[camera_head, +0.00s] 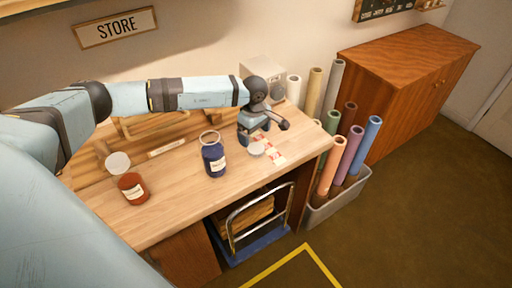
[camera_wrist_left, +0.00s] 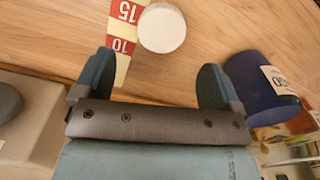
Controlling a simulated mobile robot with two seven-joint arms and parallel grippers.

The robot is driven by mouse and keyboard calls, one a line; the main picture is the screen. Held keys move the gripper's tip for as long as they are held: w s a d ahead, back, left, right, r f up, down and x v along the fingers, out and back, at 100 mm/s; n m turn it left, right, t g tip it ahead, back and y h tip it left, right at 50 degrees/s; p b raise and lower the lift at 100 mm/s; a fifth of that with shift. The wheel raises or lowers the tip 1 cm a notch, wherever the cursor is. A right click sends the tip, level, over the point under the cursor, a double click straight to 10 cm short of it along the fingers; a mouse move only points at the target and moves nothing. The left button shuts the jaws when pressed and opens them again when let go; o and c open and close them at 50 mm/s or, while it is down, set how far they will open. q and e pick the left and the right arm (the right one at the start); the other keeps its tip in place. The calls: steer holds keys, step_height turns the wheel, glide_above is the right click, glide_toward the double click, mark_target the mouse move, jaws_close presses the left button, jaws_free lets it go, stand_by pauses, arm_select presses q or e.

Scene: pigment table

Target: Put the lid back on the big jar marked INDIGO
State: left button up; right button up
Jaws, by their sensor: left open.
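The big blue jar (camera_head: 213,158) stands upright and open near the middle of the table, with a pale ring at its mouth. Its label is too small to read in the head view; in the left wrist view the jar (camera_wrist_left: 254,90) shows part of a label. A round whitish lid (camera_head: 257,149) lies flat on the table to the right of the jar; it also shows in the left wrist view (camera_wrist_left: 162,28). My left gripper (camera_head: 257,138) is open and empty above the table near this lid, which lies beyond the fingertips (camera_wrist_left: 155,72). My right gripper is out of view.
A red jar (camera_head: 132,186) stands at the left, with a pale disc (camera_head: 118,163) behind it. A red-and-cream numbered strip (camera_head: 275,155) lies by the lid. A pale box (camera_head: 262,75) stands at the back right. Rolls in a grey bin (camera_head: 338,196) stand beyond the table's right edge.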

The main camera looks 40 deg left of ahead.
mark_target(255, 147)
arm_select(q)
steer(key=shift+f, duration=0.35)
step_height(255, 147, down, 4)
steer(key=shift+f+p, duration=0.2)
steer(key=shift+p, duration=0.65)
steer(key=shift+f, duration=0.45)
steer(key=c, duration=1)
